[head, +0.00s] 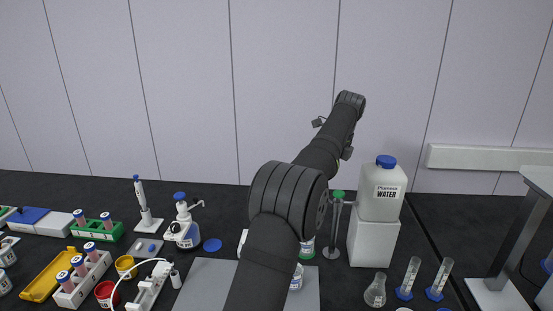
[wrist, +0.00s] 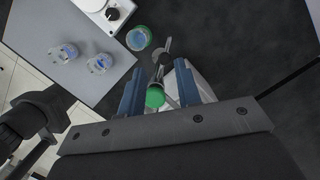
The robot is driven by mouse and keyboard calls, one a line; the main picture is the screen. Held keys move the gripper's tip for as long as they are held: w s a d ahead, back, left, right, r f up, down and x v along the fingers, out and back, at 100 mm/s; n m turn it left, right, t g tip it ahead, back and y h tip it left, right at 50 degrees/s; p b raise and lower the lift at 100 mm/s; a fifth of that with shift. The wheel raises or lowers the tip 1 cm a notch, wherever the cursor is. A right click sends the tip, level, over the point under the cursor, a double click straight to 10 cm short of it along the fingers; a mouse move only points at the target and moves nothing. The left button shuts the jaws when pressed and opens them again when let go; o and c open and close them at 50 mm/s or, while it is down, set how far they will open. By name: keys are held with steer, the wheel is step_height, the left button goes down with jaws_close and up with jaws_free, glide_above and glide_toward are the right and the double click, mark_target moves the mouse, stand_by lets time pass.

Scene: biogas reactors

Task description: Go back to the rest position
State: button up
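My gripper (wrist: 160,85) shows in the wrist view with its two blue fingers spread apart. No object is seen clamped between them. A green-topped slim stand (wrist: 155,97) appears between the fingers in the picture, and its distance from them is hard to judge. In the head view the same kind of green-topped stand (head: 338,195) rises beside the white water container. My arm crosses the middle of the head view, up toward the wall, and the fingers cannot be made out there.
The water container (head: 383,190) stands on a white box (head: 373,238). A flask (head: 375,291) and blue-based cylinders (head: 409,278) are at right. A grey mat (head: 205,285) with small bottles (wrist: 98,63) lies under my arm. Tube racks (head: 83,279) and a dispenser bottle (head: 184,225) are left.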

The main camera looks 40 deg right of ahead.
step_height(320, 180, down, 7)
steer(key=shift+w+d+f, duration=0.1)
steer(key=shift+d+f, duration=0.1)
stand_by(0.3)
steer(key=shift+r, duration=0.2)
